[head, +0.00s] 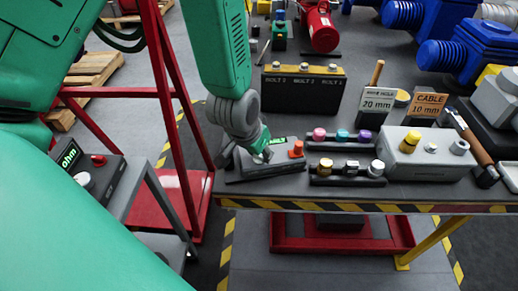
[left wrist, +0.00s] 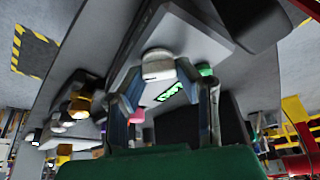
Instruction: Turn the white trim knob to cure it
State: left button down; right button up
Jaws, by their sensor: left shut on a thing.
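The white trim knob (left wrist: 158,64) stands on the sloped face of a grey box (head: 282,160) with a green display (left wrist: 171,92) and an orange-red knob (head: 298,148). My left gripper (left wrist: 162,76) is closed around the knob, a fingertip on each side, in the left wrist view. In the head view, my left gripper (head: 262,156) reaches down from above onto the left part of the box and mostly hides the knob. The display's reading is too small to make out. My right gripper is in neither view.
Close to the right are a rack of coloured knobs (head: 342,137) and a grey box with a yellow knob (head: 425,158). A black bolt block (head: 303,90) stands behind. A red frame (head: 172,110) and a panel with an ohm display (head: 90,178) are left.

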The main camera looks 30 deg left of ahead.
pick_arm(q)
jog(key=shift+s+d+f, duration=0.2)
jog(key=shift+s, duration=0.05)
jog(key=c, duration=1.3)
grip_release()
jog(key=shift+o, duration=0.5)
jog(key=shift+w+r, duration=0.1)
jog(key=shift+w, duration=0.05)
jog(key=shift+d, duration=0.1)
jog(key=shift+r, duration=0.1)
jog(key=v, duration=1.1)
jog(key=shift+r, duration=0.4)
